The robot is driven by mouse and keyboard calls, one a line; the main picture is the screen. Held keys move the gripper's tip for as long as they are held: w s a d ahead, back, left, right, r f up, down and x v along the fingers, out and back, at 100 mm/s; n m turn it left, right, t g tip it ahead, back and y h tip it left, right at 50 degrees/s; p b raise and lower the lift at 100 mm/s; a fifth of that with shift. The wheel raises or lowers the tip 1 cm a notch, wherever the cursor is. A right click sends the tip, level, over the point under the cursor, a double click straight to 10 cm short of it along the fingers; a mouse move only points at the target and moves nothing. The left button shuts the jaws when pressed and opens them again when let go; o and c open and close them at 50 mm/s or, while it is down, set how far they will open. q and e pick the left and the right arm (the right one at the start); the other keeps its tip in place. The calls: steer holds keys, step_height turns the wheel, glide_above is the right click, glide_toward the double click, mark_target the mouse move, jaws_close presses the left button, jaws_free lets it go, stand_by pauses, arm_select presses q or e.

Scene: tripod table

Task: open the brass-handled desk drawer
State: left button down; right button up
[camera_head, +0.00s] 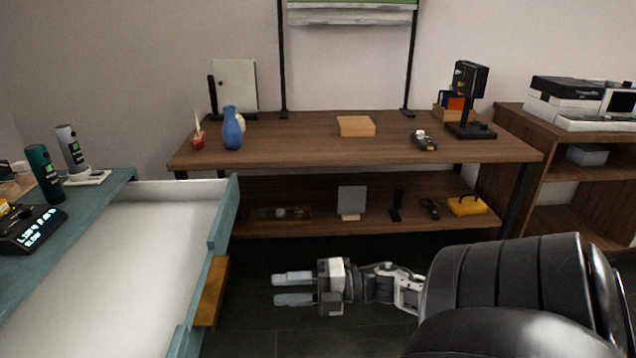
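The teal desk (92,212) stands at the left. Its drawer stands far out from the desk, showing a wide, empty white interior (125,255). The teal drawer front (218,238) runs along the right side of this interior. The brass handle (212,292) is on the outer face of the front, facing right. My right gripper (278,289) is to the right of the handle, with its fingers pointing left at it. Its two fingers are apart with nothing between them, and a clear gap separates them from the handle. My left gripper is not in view.
A brown two-level table (290,150) stands behind, with a blue vase (232,128), a wooden block (356,126) and other small items. A brown shelf (560,160) with a printer (570,100) is at the right. Dark floor (300,335) lies clear around my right gripper.

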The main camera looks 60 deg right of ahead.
steer(key=v, duration=0.5)
steer(key=shift+s+d, duration=0.25)
steer(key=shift+s, duration=0.1)
